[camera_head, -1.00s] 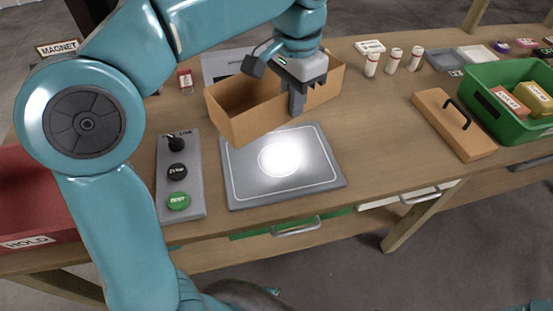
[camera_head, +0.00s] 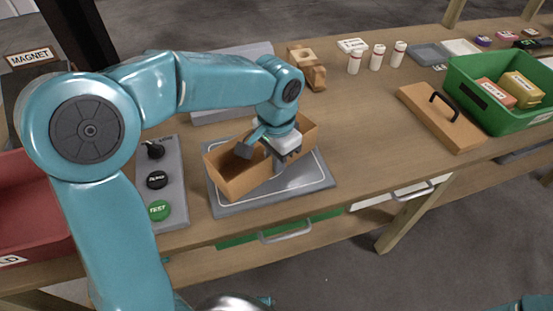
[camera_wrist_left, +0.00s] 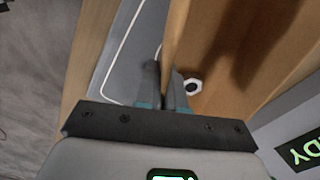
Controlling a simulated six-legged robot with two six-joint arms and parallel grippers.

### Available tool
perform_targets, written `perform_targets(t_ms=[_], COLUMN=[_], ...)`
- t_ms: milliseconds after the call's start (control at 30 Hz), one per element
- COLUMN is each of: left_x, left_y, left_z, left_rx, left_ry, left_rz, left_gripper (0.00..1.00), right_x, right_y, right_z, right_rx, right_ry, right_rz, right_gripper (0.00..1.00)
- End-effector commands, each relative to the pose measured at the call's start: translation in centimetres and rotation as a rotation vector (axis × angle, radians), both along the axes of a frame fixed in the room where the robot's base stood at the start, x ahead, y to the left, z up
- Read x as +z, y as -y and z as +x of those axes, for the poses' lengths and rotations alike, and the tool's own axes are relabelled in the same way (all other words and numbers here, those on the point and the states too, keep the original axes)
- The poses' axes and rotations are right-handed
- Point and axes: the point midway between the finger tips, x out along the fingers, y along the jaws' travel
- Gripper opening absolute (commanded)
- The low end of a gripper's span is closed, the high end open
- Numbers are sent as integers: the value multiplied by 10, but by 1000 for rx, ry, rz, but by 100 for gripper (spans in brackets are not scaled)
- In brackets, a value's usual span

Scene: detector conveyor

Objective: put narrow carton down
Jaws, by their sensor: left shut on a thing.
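The narrow carton (camera_head: 240,183) is an open-topped brown box over the grey plate (camera_head: 310,187) with a white outline. It sits at an angle and hides much of the plate; whether its base touches all along I cannot tell. My left gripper (camera_head: 284,163) is shut on the carton's near long wall, towards its right end. In the left wrist view the carton wall (camera_wrist_left: 178,30) stands between the fingers (camera_wrist_left: 163,88), with the plate (camera_wrist_left: 125,55) to its left. A small white hexagonal piece (camera_wrist_left: 193,87) shows beside the right finger. My right gripper is out of view.
A button panel (camera_head: 172,205) stands left of the plate, a red bin (camera_head: 35,205) further left. Wooden blocks (camera_head: 309,66) and white bottles (camera_head: 377,57) stand behind. A handled wooden board (camera_head: 425,105) and green bin (camera_head: 475,105) are right. The table between plate and board is clear.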

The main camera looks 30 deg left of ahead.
Motion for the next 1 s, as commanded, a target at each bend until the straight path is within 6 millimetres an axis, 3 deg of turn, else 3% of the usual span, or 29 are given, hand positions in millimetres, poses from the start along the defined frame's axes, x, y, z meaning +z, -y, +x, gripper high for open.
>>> perform_targets(t_ms=[267,300,367,633,767,1000], left_x=[-4,-3,-3,-2,8,61], left_y=[0,0,0,0,0,0], left_z=[0,0,0,0,1,2], left_rx=[0,0,0,0,0,0], left_ry=[1,1,0,0,4,7], left_rz=[1,0,0,0,0,0], left_gripper=[0,15,34,34,34,34], right_x=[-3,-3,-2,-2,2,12], right_y=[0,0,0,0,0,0], right_z=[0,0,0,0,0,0], right_rx=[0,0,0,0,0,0], right_ry=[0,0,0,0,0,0], right_rz=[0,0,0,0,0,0], right_gripper=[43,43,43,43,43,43])
